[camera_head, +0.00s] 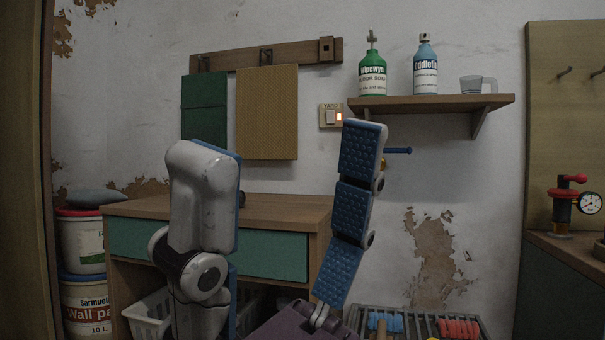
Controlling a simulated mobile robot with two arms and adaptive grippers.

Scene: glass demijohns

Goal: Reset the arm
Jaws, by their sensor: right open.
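My right gripper (285,148) rises from the bottom of the head view, close to the camera. Its grey finger stands on the left and its blue-padded finger on the right, spread wide apart. It is open, with nothing between the fingers. Its fingers hide part of the wooden table (275,207) with green drawers behind. My left gripper is not in view.
A wall shelf (435,104) at upper right holds a green bottle (372,75), a blue bottle (425,72) and a clear cup (471,84). A metal rack (415,311) lies low right. Paint buckets (84,245) stand left. A gauge (590,203) is far right.

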